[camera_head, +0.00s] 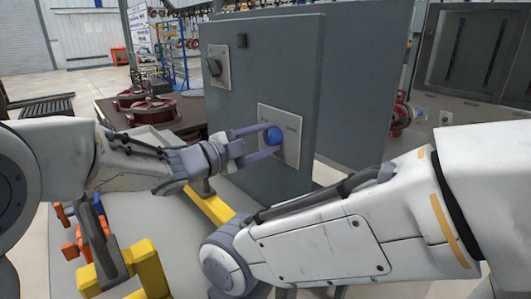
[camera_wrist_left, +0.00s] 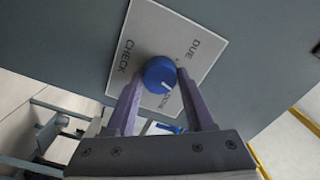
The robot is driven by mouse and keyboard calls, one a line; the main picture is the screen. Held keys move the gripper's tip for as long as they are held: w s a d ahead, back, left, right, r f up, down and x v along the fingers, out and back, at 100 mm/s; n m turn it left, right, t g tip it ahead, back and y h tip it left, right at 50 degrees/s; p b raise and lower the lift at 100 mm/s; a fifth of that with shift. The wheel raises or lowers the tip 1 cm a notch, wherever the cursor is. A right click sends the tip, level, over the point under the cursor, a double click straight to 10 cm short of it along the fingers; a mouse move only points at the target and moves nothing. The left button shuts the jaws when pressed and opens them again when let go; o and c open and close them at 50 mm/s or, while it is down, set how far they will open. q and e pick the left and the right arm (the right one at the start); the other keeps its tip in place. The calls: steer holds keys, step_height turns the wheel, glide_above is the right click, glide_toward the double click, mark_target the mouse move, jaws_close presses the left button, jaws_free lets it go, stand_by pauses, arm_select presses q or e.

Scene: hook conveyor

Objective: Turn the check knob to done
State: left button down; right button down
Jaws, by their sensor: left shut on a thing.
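The check knob (camera_head: 273,136) is a round blue knob on a pale plate (camera_head: 292,124) fixed to a grey cabinet. My left gripper (camera_head: 268,139) has its two purple fingers on either side of the knob and is shut on it. In the left wrist view the knob (camera_wrist_left: 160,72) sits between the fingertips (camera_wrist_left: 158,77), with a short white line on its lower right part. The plate (camera_wrist_left: 188,27) reads "DUE" at upper right and "CHECK" at left; smaller lettering below the knob is hard to read. My right gripper is out of view.
A second plate with a dark switch (camera_head: 215,66) is higher on the cabinet (camera_head: 265,75). Orange and yellow parts (camera_head: 148,268) stand at lower left. My right arm crosses the lower right, below the knob plate.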

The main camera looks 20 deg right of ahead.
arm_select(q)
steer(key=m+b, duration=0.5)
steer(key=shift+f, duration=0.3)
steer(key=shift+r+m+b, duration=0.15)
steer(key=shift+m+b, duration=1.4)
steer(key=shift+m, duration=0.35)
steer(key=shift+c, duration=1.4)
jaws_free()
steer(key=shift+r, duration=0.1)
